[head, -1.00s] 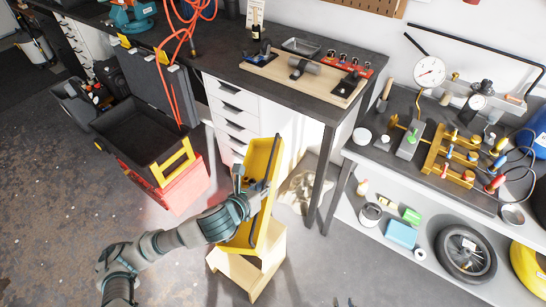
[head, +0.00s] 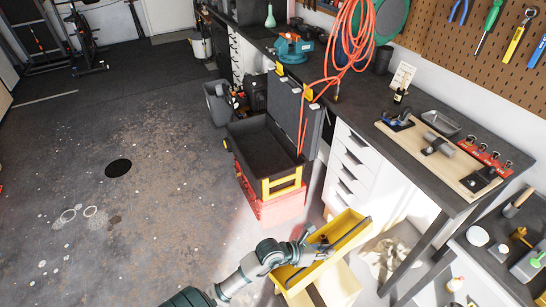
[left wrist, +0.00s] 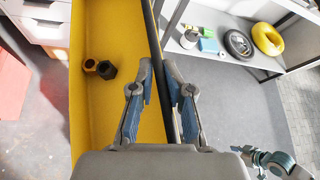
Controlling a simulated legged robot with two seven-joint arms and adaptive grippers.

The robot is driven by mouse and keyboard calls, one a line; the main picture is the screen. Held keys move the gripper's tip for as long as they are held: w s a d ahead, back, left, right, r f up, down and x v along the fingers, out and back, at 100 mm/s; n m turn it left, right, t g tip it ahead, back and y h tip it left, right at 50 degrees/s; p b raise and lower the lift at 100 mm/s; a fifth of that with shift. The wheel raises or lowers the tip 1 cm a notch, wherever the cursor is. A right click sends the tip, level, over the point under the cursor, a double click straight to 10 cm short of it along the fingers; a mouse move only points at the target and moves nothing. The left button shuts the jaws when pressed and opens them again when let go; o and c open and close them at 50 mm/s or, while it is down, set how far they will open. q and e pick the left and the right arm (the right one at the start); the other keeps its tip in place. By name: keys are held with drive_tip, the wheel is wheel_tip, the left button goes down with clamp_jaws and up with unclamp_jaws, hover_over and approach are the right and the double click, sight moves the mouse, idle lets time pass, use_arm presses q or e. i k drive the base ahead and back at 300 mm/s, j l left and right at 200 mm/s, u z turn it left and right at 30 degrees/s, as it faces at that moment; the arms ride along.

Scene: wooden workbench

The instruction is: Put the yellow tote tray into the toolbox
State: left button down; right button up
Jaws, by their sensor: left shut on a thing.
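The yellow tote tray (head: 346,243) is long and narrow, and shows low in the head view. My left gripper (head: 318,247) is shut on it. In the left wrist view, my left gripper's fingers (left wrist: 163,82) straddle the dark bar (left wrist: 153,35) along the tray (left wrist: 95,125). A dark nut (left wrist: 107,71) and a brass-coloured nut (left wrist: 90,65) lie in the tray. The black toolbox (head: 262,143) stands open beyond the tray, its lid raised at the right and its inside apparently empty. A part that may be my right gripper (left wrist: 268,160) shows at the left wrist view's lower right.
The toolbox stands on a red crate (head: 275,209). A pale wooden stand (head: 340,284) is beneath the tray. White drawers (head: 350,168) and the dark workbench (head: 440,190) lie to the right; an orange hose (head: 350,60) hangs beside the lid. Floor (head: 150,220) left of the toolbox is open.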

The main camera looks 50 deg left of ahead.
sight(265, 155)
drive_tip(key=i+j+z, duration=0.1)
drive_tip(key=j+z, duration=0.15)
drive_tip(key=j, duration=1.8)
drive_tip(key=j+z, duration=0.25)
drive_tip(key=j, duration=1.8)
